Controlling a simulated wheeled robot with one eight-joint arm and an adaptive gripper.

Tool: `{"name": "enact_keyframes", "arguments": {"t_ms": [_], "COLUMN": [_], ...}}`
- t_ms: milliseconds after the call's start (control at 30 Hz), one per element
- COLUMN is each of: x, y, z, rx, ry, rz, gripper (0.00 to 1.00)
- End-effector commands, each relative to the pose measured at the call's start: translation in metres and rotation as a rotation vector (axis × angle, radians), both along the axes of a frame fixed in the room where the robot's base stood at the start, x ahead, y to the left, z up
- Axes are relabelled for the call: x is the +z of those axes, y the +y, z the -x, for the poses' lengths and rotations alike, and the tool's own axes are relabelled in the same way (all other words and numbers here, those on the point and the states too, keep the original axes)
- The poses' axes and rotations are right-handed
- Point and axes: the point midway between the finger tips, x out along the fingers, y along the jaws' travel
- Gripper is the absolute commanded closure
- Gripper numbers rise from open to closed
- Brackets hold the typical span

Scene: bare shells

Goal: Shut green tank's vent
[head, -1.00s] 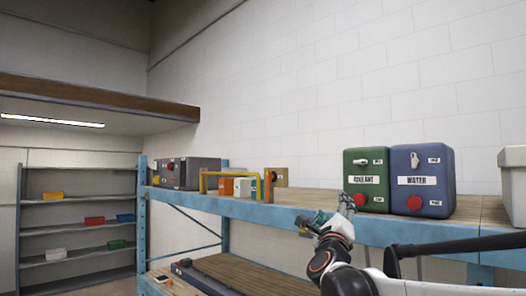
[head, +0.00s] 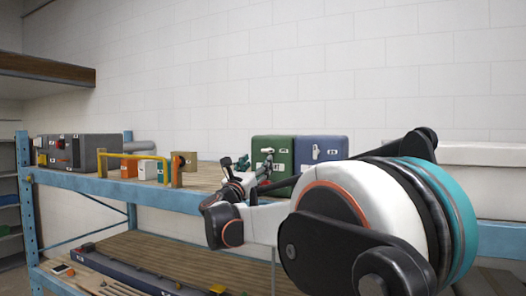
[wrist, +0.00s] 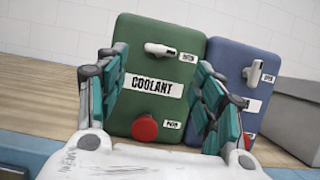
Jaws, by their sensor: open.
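The green tank (wrist: 190,30) fills the middle of the wrist view, with a COOLANT label (wrist: 153,85) on its front. A pale lever (wrist: 160,50) on a round mount sits near its top, lying roughly crosswise, with a small tag whose text I cannot read. A red round knob (wrist: 145,128) is low on the front. My gripper (wrist: 160,62) is open and empty, its teal-padded fingers on either side of the tank's front in the picture. In the head view the green tank (head: 275,143) is partly hidden behind my arm and gripper (head: 250,165).
A blue tank (wrist: 225,55) stands right beside the green one, with its own lever (wrist: 254,72) standing more upright. A grey bin (wrist: 295,105) is further right. A yellow bar frame (head: 130,156), small boxes and a grey unit (head: 85,150) stand left on the shelf.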

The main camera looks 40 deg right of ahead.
Motion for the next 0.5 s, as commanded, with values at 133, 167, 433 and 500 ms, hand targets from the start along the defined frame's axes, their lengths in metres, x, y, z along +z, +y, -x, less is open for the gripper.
{"name": "enact_keyframes", "arguments": {"t_ms": [133, 167, 433, 500], "x": [0.014, 0.016, 0.027, 0.028], "y": [-0.025, -0.029, -0.055, -0.057], "z": [-0.014, -0.016, -0.032, -0.034], "rx": [-0.003, -0.002, -0.001, 0.001], "ry": [0.001, 0.000, 0.002, 0.001], "rz": [0.000, 0.000, 0.001, 0.001], "gripper": [0.38, 0.38, 0.38, 0.38]}}
